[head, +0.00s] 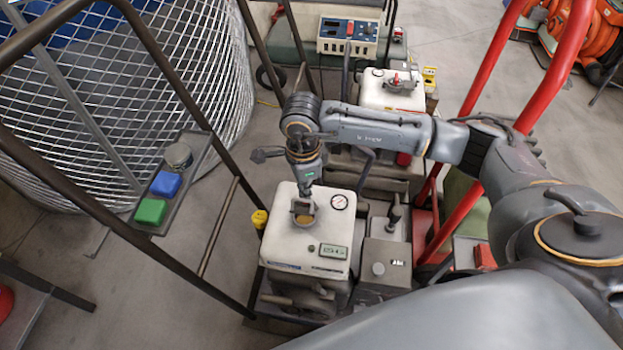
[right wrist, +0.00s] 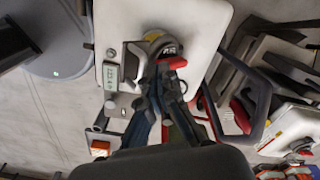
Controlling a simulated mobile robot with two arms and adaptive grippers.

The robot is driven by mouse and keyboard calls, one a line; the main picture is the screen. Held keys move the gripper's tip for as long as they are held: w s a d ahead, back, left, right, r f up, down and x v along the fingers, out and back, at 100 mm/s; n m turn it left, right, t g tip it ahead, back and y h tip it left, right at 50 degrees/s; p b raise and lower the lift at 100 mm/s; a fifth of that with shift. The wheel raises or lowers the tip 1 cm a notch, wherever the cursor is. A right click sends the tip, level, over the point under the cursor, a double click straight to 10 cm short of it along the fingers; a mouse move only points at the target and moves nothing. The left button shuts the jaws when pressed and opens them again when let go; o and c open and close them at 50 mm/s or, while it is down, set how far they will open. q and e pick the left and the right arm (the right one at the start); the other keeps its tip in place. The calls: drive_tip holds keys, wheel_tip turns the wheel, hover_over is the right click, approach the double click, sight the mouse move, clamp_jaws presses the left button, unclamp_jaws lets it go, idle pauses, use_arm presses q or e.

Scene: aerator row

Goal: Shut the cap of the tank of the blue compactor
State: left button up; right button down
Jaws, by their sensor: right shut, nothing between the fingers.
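The white tank (head: 283,240) of the near machine has a round gauge, a small display and a blue-marked label on its front edge. A grey cap (head: 309,205) appears raised beside a yellowish-brown filler opening (head: 303,219) on the tank top. My right gripper (head: 304,194) points down just behind the cap. It is shut and holds nothing; whether it touches the cap I cannot tell. In the right wrist view the white tank (right wrist: 205,28) lies beyond the fingers (right wrist: 163,72), which partly cover the filler area. My left gripper is not in view.
A second machine with a white tank (head: 380,92) and red cap stands behind. Red tubular rails (head: 470,215) rise at the right. A dark frame with a shelf (head: 191,180) of blue and green blocks stands left, before a wire mesh basket (head: 215,85).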

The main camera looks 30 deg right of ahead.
sight(301, 213)
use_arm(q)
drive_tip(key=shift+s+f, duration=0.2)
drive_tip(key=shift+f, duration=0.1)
use_arm(e)
drive_tip(key=shift+s+a, duration=0.2)
drive_tip(key=shift+s+a+f, duration=0.1)
drive_tip(key=shift+s+a, duration=0.05)
drive_tip(key=shift+s, duration=0.1)
drive_tip(key=shift+s+a+f, duration=0.25)
drive_tip(key=shift+s+a, duration=0.3)
drive_tip(key=shift+s, duration=0.15)
drive_tip(key=shift+s+a+f, duration=0.2)
drive_tip(key=shift+s+a, duration=0.2)
drive_tip(key=shift+s, duration=0.25)
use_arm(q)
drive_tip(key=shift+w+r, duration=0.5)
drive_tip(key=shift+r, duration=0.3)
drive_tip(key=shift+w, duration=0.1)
